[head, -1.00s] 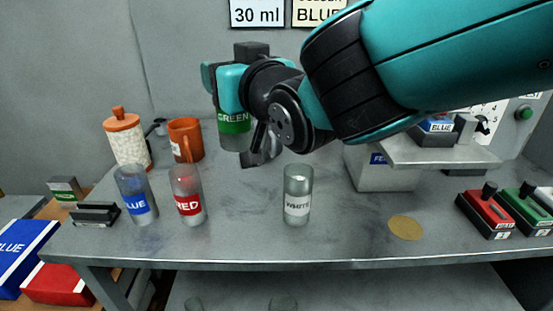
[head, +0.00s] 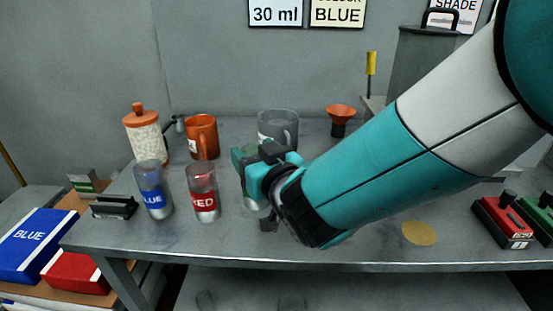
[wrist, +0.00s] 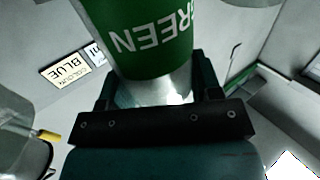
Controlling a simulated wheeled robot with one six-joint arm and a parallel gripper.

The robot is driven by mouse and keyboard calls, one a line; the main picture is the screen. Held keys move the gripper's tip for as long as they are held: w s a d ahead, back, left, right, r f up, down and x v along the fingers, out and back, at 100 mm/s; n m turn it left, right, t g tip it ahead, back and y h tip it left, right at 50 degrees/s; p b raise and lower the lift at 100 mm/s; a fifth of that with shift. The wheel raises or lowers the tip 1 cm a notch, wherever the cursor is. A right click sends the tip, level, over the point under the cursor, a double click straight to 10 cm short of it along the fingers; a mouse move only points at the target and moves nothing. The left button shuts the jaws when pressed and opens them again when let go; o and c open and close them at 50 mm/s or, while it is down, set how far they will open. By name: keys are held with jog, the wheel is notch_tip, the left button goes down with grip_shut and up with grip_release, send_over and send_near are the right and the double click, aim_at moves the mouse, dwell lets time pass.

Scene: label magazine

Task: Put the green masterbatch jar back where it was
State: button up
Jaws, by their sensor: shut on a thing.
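The green masterbatch jar fills the top of the wrist view (wrist: 150,45), with its green band and the word GREEN. My gripper (wrist: 150,95) is shut on it. In the head view my gripper (head: 255,168) is low over the bench, just right of the red jar (head: 203,195). Part of a clear jar (head: 256,204) shows below it, most likely the green one; I cannot tell whether its base touches the bench. The blue jar (head: 153,190) stands left of the red one. The white jar is hidden behind my arm.
Behind stand a white canister with an orange lid (head: 145,135), an orange mug (head: 202,138), a clear mug (head: 277,128) and an orange funnel (head: 341,115). A tan disc (head: 419,233) lies at the front right, near red switch box (head: 500,222).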

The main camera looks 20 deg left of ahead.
jog(key=shift+f+b, duration=0.3)
jog(key=shift+f, duration=1.6)
jog(key=shift+f+b, duration=0.25)
jog(key=shift+b, duration=0.05)
jog(key=o, duration=1.4)
jog(key=shift+r, duration=0.15)
